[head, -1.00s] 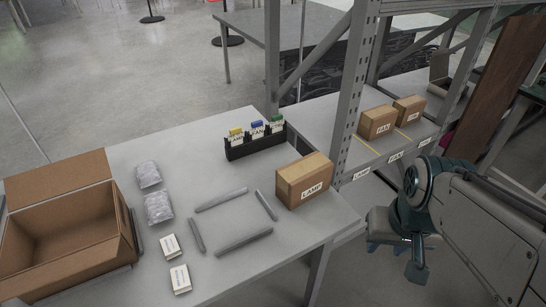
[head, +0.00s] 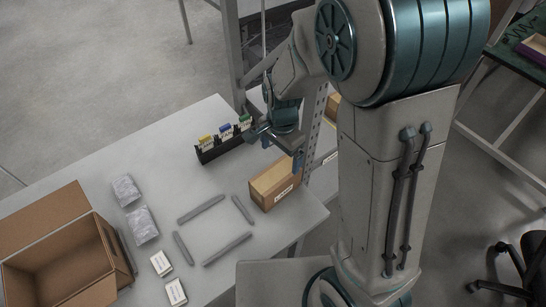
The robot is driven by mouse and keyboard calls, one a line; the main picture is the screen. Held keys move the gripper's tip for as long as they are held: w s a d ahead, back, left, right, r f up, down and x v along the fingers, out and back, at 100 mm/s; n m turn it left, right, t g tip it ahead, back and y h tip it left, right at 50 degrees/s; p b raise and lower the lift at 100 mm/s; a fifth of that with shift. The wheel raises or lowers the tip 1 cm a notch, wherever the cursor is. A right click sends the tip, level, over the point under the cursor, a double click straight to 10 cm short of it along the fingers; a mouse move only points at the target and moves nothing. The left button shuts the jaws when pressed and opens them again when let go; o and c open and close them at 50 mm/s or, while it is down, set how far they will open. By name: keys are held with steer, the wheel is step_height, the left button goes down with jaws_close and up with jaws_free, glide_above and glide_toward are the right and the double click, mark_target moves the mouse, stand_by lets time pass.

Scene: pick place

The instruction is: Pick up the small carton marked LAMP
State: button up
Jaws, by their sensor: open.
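The small brown carton marked LAMP (head: 268,184) sits on the grey table, near its right end. Its white label faces the front and is too small to read now, though LAMP was legible earlier. My gripper (head: 280,150) hangs from above, close to the carton's back top edge, with its fingers spread and nothing between them. One finger overlaps the carton's far right corner in the picture; I cannot tell whether it touches.
A black holder with coloured-tab cards (head: 222,146) stands behind the carton. Grey bars (head: 227,249) lie in a square left of it. An open box (head: 62,262), padded bags (head: 141,226) and small white boxes (head: 161,263) are further left. A shelf post (head: 316,125) is close on the right.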

mark_target(277, 174)
steer(key=shift+w+a+f, duration=0.15)
steer(key=shift+w+f, duration=0.25)
step_height(277, 174, down, 8)
steer(key=shift+s+a+r, duration=0.1)
steer(key=shift+a, duration=0.05)
steer(key=shift+a+f+p, duration=0.2)
steer(key=shift+f+p, duration=0.6)
steer(key=shift+f, duration=1.85)
steer(key=c, duration=1.4)
steer(key=shift+o, duration=0.2)
